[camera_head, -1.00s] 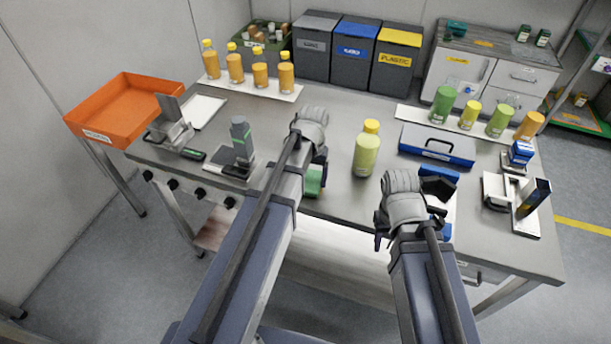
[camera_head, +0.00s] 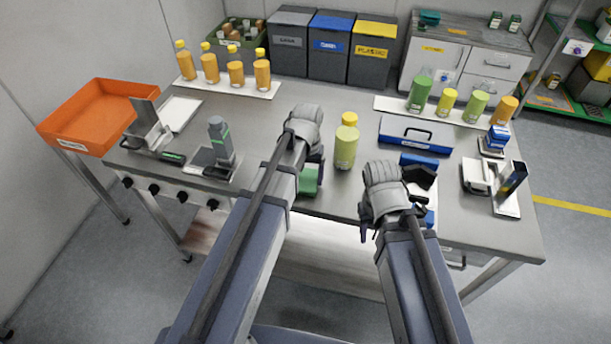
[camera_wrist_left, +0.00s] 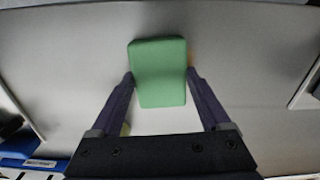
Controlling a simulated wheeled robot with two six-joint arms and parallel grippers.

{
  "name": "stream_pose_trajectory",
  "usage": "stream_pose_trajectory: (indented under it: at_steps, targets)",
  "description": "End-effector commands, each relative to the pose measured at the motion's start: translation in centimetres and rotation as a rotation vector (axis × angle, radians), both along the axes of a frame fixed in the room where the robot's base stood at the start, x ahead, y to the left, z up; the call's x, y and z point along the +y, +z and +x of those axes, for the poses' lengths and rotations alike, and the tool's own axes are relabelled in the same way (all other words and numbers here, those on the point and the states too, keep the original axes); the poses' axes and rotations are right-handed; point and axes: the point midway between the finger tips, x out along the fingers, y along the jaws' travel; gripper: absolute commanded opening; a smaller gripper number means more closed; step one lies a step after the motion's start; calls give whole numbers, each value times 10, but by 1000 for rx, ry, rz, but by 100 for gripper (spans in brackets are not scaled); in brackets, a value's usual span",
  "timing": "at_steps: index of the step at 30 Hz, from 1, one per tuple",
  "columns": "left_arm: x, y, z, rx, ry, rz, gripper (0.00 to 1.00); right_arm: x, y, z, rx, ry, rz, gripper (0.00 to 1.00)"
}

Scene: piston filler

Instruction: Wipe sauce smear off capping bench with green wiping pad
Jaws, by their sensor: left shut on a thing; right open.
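My left gripper (camera_head: 313,172) is shut on the green wiping pad (camera_head: 310,180), over the grey capping bench (camera_head: 265,118). In the left wrist view the pad (camera_wrist_left: 159,72) sits between the fingertips, flat face toward the camera. I cannot tell whether it touches the bench. A faint orange patch (camera_wrist_left: 193,59) shows at the pad's right edge, possibly the sauce smear; the pad may hide more of it. In the head view my arm hides the bench there. My right gripper (camera_head: 422,185) is open and empty above the bench's front right part.
A yellow-green bottle (camera_head: 345,148) stands close right of my left gripper. A blue case (camera_head: 415,135) lies behind my right gripper. A grey device (camera_head: 220,145) stands left, near an orange tray (camera_head: 95,112). Orange bottles (camera_head: 235,70) line the back.

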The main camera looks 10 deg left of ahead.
Motion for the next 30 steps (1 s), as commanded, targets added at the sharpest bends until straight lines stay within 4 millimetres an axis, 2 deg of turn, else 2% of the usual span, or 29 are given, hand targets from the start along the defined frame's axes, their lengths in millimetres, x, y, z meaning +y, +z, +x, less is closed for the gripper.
stream_pose_trajectory:
  at_steps: [5,21,30]
  targets:
    - [1,8,0,0,1,1,28,0,8,0,0,0,0,50]
    - [1,60,0,0,1,2,28,0,60,0,0,0,0,50]
    - [1,60,0,0,1,2,28,0,60,0,0,0,0,50]
